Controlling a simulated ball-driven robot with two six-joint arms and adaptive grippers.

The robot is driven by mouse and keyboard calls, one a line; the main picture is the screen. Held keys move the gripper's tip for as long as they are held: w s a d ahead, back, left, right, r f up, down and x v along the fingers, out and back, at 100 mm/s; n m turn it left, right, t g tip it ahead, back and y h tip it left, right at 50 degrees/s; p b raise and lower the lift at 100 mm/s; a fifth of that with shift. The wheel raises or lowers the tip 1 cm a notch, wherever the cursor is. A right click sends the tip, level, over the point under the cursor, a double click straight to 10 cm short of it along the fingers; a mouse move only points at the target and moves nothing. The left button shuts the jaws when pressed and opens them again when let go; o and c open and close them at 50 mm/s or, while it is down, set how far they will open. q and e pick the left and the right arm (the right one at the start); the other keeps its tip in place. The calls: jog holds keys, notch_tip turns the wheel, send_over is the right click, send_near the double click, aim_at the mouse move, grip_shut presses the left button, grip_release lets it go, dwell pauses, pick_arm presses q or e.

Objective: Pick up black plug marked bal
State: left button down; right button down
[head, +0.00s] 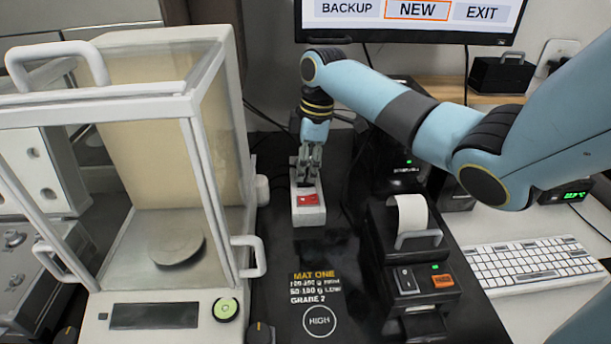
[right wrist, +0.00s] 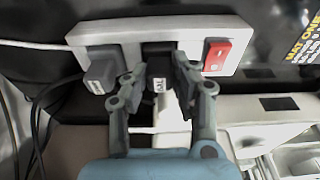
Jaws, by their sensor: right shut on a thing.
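A white power strip (head: 309,207) with a red switch (head: 307,199) lies on the black table top. In the right wrist view the strip (right wrist: 130,32) carries a black plug (right wrist: 158,68) near its middle. The plug has a small white label whose letters are hard to read. My right gripper (head: 307,178) points down over the strip's far part. In the right wrist view its fingers (right wrist: 158,88) are shut on the black plug from both sides. The plug is at the strip's face; I cannot tell how deep it sits. My left gripper is not in view.
A grey plug (right wrist: 103,72) with a white label sits in the strip beside the black one, its cable trailing away. A glass-walled balance (head: 150,270) stands left, a label printer (head: 410,260) right. Printed mat markings (head: 318,290) lie in front.

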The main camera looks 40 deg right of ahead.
jog(key=shift+r, duration=0.1)
jog(key=shift+r, duration=0.6)
notch_tip(320, 180, up, 3)
jog(key=shift+w+f, duration=0.1)
jog(key=s+d+r+p, duration=0.1)
jog(key=s+d+r, duration=0.5)
jog(key=s, duration=0.3)
jog(key=shift+s+d+r, duration=0.3)
jog(key=shift+d+r, duration=0.05)
jog(key=shift+r, duration=0.05)
